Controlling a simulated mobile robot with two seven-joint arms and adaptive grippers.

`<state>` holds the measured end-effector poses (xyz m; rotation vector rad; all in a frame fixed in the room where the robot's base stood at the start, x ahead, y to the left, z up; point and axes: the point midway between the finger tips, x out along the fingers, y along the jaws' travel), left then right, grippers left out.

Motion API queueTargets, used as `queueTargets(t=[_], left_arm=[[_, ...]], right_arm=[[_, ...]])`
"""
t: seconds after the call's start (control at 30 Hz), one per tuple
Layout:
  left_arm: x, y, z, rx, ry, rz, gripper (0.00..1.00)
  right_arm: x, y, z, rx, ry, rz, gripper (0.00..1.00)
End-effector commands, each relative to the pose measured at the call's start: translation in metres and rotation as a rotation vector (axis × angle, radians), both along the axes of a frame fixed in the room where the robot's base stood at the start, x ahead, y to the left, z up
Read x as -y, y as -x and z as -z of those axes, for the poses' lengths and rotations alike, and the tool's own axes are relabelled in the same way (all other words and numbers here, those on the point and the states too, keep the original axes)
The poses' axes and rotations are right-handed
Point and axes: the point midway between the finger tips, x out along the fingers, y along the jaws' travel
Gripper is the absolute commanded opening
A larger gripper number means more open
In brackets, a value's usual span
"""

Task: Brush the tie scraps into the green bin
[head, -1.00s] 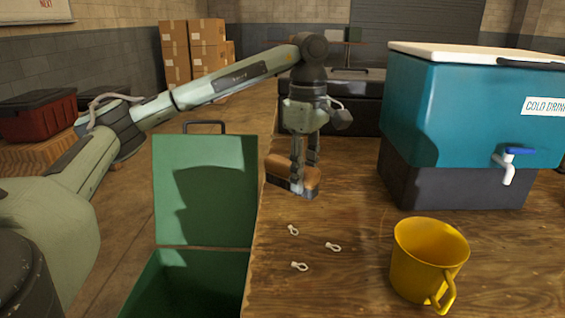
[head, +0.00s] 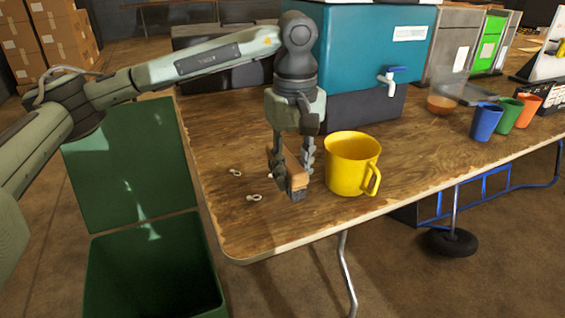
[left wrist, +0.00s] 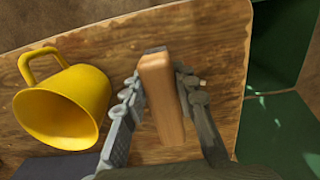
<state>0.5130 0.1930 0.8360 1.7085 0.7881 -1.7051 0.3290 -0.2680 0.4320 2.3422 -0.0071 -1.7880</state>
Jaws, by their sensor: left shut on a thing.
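My left gripper (head: 292,170) points down over the table and is shut on a brush (head: 296,182) with a wooden back and dark bristles. The brush's wooden back fills the middle of the left wrist view (left wrist: 162,95), between the two fingers. Two pale tie scraps, one farther back (head: 235,172) and one nearer (head: 254,197), lie on the wood to the left of the brush. My right gripper is out of view.
A yellow mug (head: 350,165) stands close to the right of the brush. A teal drink cooler (head: 365,60) is behind it. Blue, green and orange cups (head: 486,122) are farther right. The table (head: 225,215) is clear between the scraps and its left edge.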

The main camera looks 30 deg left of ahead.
Motion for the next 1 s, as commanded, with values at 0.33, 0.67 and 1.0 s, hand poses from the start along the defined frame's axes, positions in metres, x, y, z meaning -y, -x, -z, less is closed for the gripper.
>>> queueTargets(t=[0.33, 0.67, 1.0], left_arm=[[-0.002, 0.003, 0.033, 0.000, 0.000, 0.001, 0.00], [-0.024, 0.021, 0.047, 0.000, -0.001, -0.002, 0.00], [-0.060, 0.052, 0.046, 0.000, -0.001, -0.003, 0.00]], right_arm=[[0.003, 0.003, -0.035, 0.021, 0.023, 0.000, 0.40], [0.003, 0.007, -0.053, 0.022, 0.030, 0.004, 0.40], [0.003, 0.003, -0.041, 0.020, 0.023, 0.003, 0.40]])
